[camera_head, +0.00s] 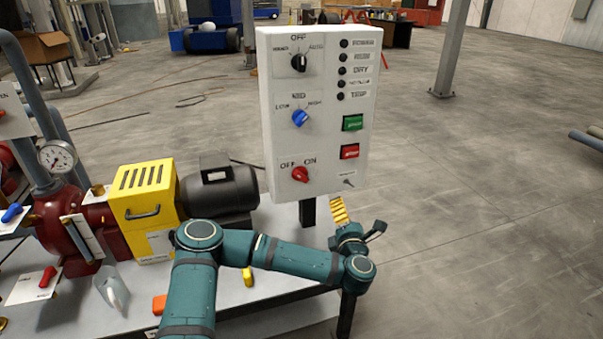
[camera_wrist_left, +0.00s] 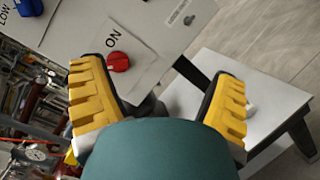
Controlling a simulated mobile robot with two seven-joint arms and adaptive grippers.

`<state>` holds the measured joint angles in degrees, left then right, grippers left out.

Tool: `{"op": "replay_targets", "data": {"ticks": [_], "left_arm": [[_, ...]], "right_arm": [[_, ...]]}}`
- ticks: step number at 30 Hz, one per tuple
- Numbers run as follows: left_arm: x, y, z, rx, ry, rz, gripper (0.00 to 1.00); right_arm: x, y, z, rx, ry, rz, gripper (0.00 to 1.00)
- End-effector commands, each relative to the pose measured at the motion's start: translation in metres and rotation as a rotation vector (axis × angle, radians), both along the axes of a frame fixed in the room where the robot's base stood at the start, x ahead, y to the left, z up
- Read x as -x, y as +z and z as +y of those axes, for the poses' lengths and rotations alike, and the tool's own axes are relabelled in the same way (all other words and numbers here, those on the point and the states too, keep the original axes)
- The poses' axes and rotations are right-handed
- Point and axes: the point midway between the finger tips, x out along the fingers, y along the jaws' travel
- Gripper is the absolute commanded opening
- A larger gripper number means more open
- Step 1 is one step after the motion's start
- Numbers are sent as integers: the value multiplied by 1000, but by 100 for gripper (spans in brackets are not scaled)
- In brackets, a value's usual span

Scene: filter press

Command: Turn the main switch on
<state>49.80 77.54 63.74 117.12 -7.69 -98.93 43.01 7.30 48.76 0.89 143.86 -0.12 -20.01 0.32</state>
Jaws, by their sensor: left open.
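The main switch is the red rotary knob (camera_head: 300,174) low on the white control panel (camera_head: 328,225), below the labels OFF and ON. I cannot tell for sure which label it points to. My left gripper (camera_head: 340,212) is at the panel's lower right corner, to the right of and below the red knob. In the left wrist view the gripper (camera_wrist_left: 158,75) has its yellow fingers wide apart with nothing between them. The red knob (camera_wrist_left: 118,62) shows there near the left finger, not between the fingers. My right gripper is not in view.
Above the red knob are a blue knob (camera_head: 300,118) and a black knob (camera_head: 299,62). Green (camera_head: 352,122) and red (camera_head: 349,151) push buttons sit on the panel's right side. A yellow pump guard (camera_head: 145,205) and black motor (camera_head: 220,188) stand left.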

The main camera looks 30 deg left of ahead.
Motion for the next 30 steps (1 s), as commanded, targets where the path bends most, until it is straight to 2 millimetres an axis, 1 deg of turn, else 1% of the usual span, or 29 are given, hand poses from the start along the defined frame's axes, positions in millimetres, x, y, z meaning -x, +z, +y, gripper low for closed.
{"op": "replay_targets", "data": {"ticks": [1,3,6,10,13,24,30], "left_arm": [[4,8,29,61,105,-41,87],[10,15,56,119,210,-89,87],[17,20,78,162,294,-129,87],[13,21,90,175,320,-142,87],[4,21,101,174,320,-141,87],[-42,20,155,172,318,-140,87],[-61,21,176,172,315,-140,87]], "right_arm": [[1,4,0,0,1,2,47],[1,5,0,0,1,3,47],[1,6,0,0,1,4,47],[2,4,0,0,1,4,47],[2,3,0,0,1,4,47],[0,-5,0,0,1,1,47],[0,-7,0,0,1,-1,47]]}}
